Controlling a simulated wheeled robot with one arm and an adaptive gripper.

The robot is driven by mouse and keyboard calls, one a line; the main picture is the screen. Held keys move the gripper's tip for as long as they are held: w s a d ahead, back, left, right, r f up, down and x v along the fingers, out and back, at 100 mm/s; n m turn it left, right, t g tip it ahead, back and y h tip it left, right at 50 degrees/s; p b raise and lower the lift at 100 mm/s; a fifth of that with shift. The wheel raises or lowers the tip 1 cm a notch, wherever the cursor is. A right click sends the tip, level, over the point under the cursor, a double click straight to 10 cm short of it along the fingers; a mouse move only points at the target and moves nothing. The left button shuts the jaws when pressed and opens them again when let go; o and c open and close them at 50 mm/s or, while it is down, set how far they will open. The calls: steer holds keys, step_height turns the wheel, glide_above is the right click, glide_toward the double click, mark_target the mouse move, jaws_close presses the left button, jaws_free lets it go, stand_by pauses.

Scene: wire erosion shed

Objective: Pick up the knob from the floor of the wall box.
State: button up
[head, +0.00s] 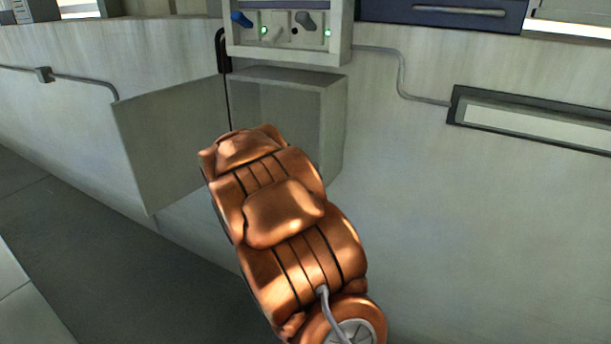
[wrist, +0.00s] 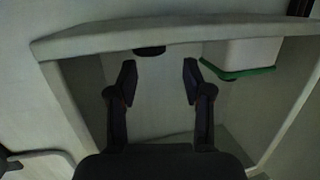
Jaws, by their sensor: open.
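The wall box (head: 333,135) is grey and mounted on the wall, its door (head: 165,145) swung open to the left. My arm hides much of its opening in the head view, and my gripper is not visible there. In the wrist view my gripper (wrist: 159,72) is open and empty, its two dark fingers apart inside the pale frame of the box (wrist: 75,100). A small dark rounded thing (wrist: 149,51) shows just beyond and between the fingertips, partly hidden by the pale edge. It may be the knob, but I cannot tell for sure.
A white block or container with a green rim (wrist: 240,62) is right of the fingers in the box. Above the box a control panel (head: 290,57) carries a blue knob (head: 241,19) and a grey knob (head: 305,20). A framed recess (head: 530,120) is on the right wall.

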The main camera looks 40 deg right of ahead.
steer(key=shift+s+d+h, duration=0.2)
steer(key=shift+d+h, duration=0.2)
steer(key=shift+d, duration=0.35)
steer(key=shift+f+x, duration=0.15)
steer(key=shift+x, duration=1.7)
steer(key=shift+f+x, duration=0.15)
steer(key=shift+x, duration=1.7)
steer(key=shift+s, duration=0.1)
jaws_close()
